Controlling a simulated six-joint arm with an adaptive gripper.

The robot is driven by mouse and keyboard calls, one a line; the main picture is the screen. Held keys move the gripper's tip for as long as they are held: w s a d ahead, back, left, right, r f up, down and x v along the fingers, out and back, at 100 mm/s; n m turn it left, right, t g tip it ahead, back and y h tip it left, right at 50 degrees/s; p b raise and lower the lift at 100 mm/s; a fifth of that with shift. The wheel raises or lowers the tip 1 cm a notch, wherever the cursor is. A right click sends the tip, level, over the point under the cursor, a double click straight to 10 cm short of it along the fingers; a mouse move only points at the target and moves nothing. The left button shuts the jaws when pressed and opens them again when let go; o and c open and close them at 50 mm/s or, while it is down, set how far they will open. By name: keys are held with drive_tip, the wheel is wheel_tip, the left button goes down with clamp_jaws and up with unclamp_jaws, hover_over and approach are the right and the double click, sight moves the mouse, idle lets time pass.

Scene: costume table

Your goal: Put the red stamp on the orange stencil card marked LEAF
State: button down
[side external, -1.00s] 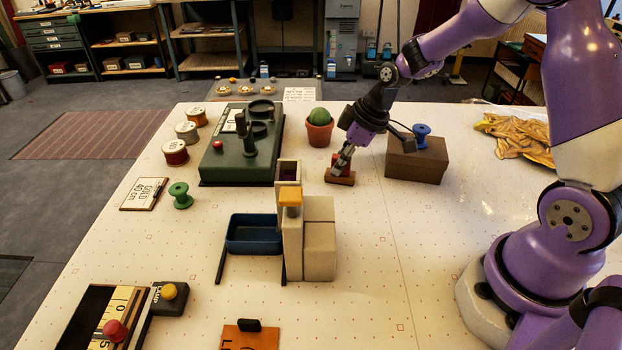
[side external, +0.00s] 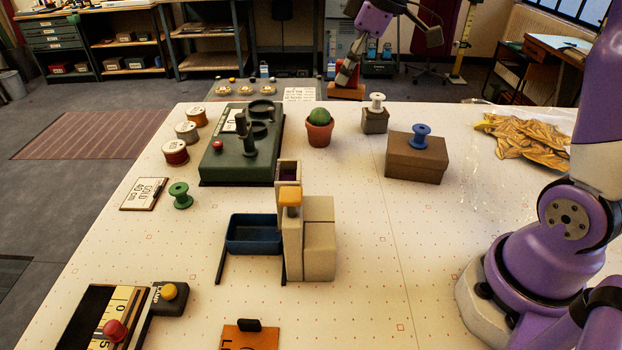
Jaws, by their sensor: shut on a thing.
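My gripper (side external: 346,76) is at the top of the side external view, shut on the red stamp (side external: 346,92). The stamp shows as a small reddish-brown block below the fingers, held up in the air and seen above the table's far edge; its upper part is mostly hidden by the fingers. The orange stencil card (side external: 235,338) lies at the near edge of the view with a black knob on it. It is cut off by the frame, and only the start of its lettering, an L, shows. The gripper is far from the card.
A beige block stand (side external: 319,262) with a yellow top and a blue tray (side external: 254,232) stand mid-table. A green machine (side external: 243,150), cactus pot (side external: 319,133), small box with white spool (side external: 375,121) and brown box (side external: 416,163) stand behind. The table's right-centre is clear.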

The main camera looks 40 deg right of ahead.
drive_tip(key=shift+a+r, duration=0.45)
drive_tip(key=shift+r, duration=0.4)
drive_tip(key=s+a+n+g+y, duration=0.1)
drive_tip(key=s+a+n, duration=0.2)
drive_tip(key=a, duration=0.7)
drive_tip(key=s+a+n+g+y, duration=0.1)
drive_tip(key=s+a+n, duration=0.15)
drive_tip(key=a, duration=0.75)
drive_tip(key=s+a+n+g, duration=0.1)
drive_tip(key=s+a+n, duration=0.2)
drive_tip(key=s+a, duration=0.55)
drive_tip(key=s+a+n+g, duration=0.1)
drive_tip(key=s+a+n, duration=0.35)
drive_tip(key=s, duration=0.75)
drive_tip(key=shift+m, duration=0.7)
drive_tip(key=shift+w+f, duration=2)
drive_tip(key=shift+f, duration=0.7)
drive_tip(key=shift+w+f, duration=1.95)
drive_tip(key=shift+f, duration=0.7)
drive_tip(key=shift+w+f, duration=2)
drive_tip(key=shift+f, duration=0.7)
